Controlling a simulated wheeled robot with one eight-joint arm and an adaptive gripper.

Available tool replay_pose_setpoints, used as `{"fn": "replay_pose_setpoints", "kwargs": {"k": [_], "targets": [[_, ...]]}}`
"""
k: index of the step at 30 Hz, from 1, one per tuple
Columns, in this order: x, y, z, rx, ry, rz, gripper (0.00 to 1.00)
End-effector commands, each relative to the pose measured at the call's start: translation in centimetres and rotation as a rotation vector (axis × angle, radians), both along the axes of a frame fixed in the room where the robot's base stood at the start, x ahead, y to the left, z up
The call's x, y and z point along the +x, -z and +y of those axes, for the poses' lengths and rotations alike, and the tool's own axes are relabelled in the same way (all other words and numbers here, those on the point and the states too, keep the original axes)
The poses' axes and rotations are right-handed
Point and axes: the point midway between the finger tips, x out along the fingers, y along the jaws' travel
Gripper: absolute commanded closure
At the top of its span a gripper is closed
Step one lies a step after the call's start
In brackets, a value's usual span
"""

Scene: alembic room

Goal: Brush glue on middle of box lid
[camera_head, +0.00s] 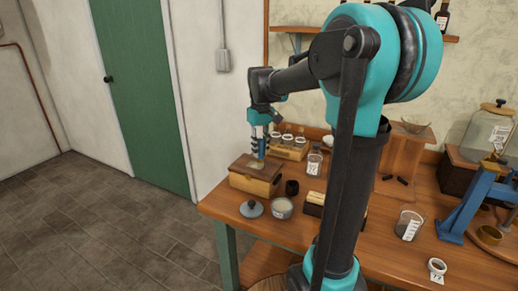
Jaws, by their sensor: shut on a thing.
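A wooden box (252,184) with a closed lid (243,166) stands near the left end of the wooden table. My gripper (260,155) points down just over the lid, right of its middle. It is shut on a brush (258,163), of which only a small pale part shows; I cannot tell whether its tip touches the lid. An open pot (282,208) with pale contents, perhaps the glue, stands in front of the box. A round grey lid with a dark knob (251,208) lies to the pot's left.
A small dark cup (292,187) stands right of the box. A rack of bottles (287,150) and a labelled jar (314,162) are behind. A beaker (408,226) and a blue stand (468,205) are at the right. The table (385,245) is partly hidden by my arm.

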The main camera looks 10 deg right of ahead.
Motion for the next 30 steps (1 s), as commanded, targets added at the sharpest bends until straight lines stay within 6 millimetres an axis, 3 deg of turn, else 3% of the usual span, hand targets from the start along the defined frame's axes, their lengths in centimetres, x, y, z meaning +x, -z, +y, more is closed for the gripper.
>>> {"fn": "replay_pose_setpoints", "kwargs": {"k": [30], "targets": [[2.8,0.1,3.8,0.001,0.0,-0.001,1.0]]}}
